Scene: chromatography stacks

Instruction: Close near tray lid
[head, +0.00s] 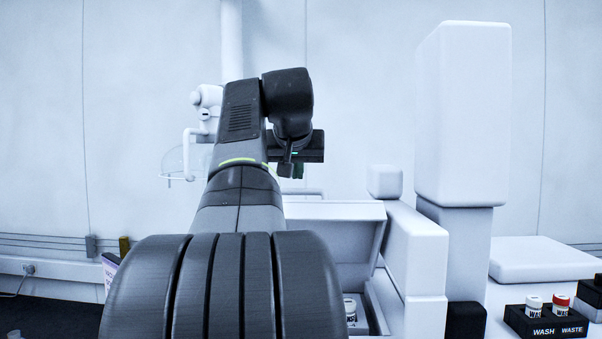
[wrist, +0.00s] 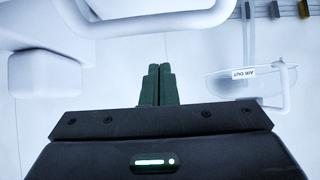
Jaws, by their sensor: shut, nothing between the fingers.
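The near tray lid (head: 345,232) is a white panel, raised and tilted open behind the tray. Below it the open tray (head: 383,300) shows a white-capped vial (head: 350,308) inside; my arm hides its left part. My gripper (head: 297,171) is above the lid's top edge in the head view, partly hidden by my wrist. In the wrist view its two green fingers (wrist: 158,72) are together and empty. I cannot tell whether they touch the lid.
A tall white column (head: 462,115) stands right of the tray. A black rack (head: 545,325) holds wash and waste vials at the right. A clear dish on a white arm (head: 178,165) is at the left; the dish also shows in the wrist view (wrist: 235,82).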

